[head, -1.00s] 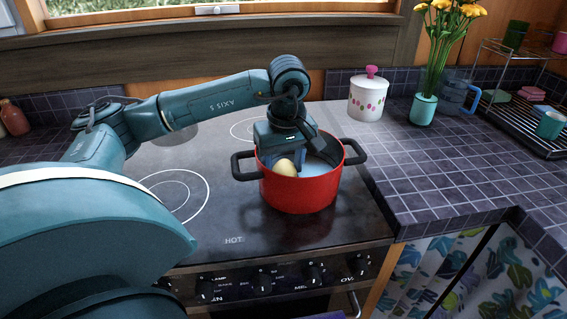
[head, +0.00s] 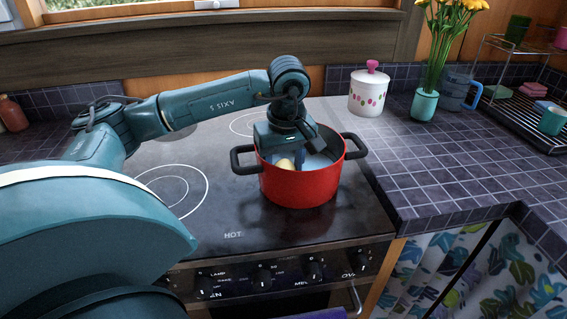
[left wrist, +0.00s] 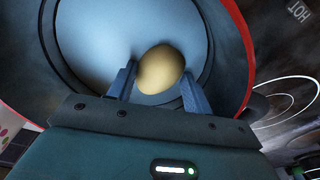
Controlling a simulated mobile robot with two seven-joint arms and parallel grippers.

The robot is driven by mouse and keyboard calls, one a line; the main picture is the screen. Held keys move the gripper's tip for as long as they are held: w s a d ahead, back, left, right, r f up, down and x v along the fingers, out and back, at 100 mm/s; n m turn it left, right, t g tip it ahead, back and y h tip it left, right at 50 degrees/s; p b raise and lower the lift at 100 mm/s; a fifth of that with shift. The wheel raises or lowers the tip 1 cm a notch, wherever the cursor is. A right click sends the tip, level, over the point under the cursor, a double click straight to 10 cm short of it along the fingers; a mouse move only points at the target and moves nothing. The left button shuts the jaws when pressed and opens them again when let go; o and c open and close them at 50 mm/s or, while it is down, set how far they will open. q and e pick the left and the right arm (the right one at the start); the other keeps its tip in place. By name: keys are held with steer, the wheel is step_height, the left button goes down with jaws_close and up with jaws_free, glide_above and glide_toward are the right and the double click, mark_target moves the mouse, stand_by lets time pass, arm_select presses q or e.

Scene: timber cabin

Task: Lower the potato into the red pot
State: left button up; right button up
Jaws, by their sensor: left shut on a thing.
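The red pot (head: 301,190) stands on the dark stove top, with black handles on its left and right. My left gripper (head: 291,158) reaches down into the pot from above. It is shut on the pale yellow potato (head: 285,164), which sits inside the rim, partly hidden by the pot's front wall. In the left wrist view the potato (left wrist: 161,68) is between the two blue fingers of the gripper (left wrist: 160,85), over the pale blue-grey pot floor (left wrist: 88,45). I cannot tell whether the potato touches the floor. My right gripper is not in view.
The stove top (head: 230,185) has free room left of the pot. A white canister with a pink knob (head: 368,93), a teal vase with yellow flowers (head: 424,106) and a blue mug (head: 456,90) stand on the tiled counter. A wire rack (head: 525,105) is at right.

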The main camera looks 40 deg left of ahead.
arm_select(q)
steer(key=shift+f, duration=0.2)
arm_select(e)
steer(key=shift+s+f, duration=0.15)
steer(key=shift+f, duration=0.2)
arm_select(q)
steer(key=o, duration=1.2)
steer(key=shift+c, duration=0.2)
step_height(320, 180, up, 13)
steer(key=d+p, duration=0.1)
steer(key=p, duration=0.1)
steer(key=shift+s+d+p, duration=0.25)
steer(key=shift+s+p, duration=0.1)
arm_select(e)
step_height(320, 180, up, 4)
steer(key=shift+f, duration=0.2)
